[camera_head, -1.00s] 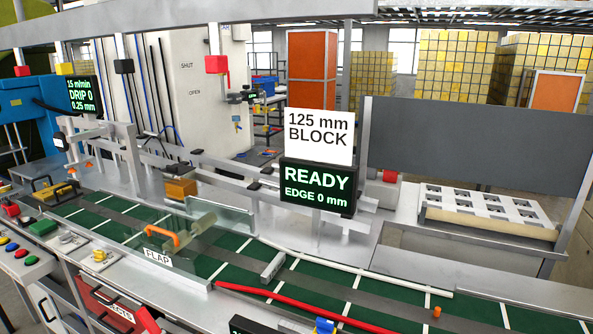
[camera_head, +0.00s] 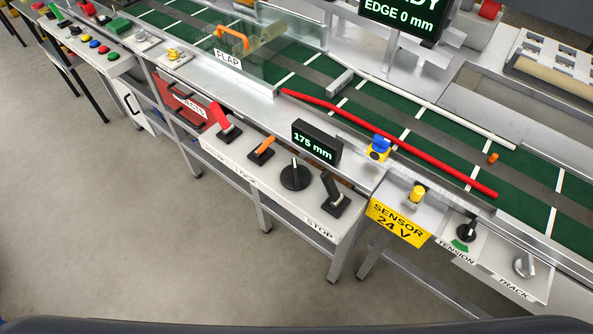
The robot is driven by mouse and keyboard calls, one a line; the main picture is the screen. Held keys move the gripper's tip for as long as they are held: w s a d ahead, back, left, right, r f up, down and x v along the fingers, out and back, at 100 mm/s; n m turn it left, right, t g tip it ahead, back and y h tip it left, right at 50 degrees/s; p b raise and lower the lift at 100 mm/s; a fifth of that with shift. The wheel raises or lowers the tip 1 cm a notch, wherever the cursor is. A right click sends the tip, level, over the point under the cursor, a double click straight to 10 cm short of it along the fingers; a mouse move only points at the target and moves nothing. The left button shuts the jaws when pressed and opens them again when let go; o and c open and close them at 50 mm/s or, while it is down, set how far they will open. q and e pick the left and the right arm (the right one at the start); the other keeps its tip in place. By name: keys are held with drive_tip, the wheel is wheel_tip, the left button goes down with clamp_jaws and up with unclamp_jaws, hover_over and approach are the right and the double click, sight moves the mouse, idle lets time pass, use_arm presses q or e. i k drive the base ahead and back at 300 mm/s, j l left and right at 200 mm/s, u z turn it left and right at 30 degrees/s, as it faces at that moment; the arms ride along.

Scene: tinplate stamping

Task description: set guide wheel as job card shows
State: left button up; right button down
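The black round guide wheel (camera_head: 295,177) sits on a light front panel, with a pale mark on its top. Just behind it, a small display (camera_head: 316,144) reads "175 mm". An orange lever (camera_head: 263,147) stands left of the wheel, near a partly readable "LOCK" label. A red guide bar (camera_head: 390,144) lies slantwise over the green belt (camera_head: 400,109). The job card is out of the picture now; in the earlier view a white card reads "125 mm BLOCK". Neither of my grippers shows.
A red lever (camera_head: 225,122) and a black lever (camera_head: 333,196) by the "STOP" label flank these controls. A yellow "SENSOR 24 V" sign (camera_head: 397,223), tension knob (camera_head: 466,232) and track knob (camera_head: 524,264) are at right. The floor in front is clear.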

sight(295, 177)
drive_tip(key=i+j+z, duration=0.1)
drive_tip(key=j+z, duration=0.5)
drive_tip(key=z, duration=0.2)
drive_tip(key=j+z, duration=0.4)
drive_tip(key=i+l, duration=0.05)
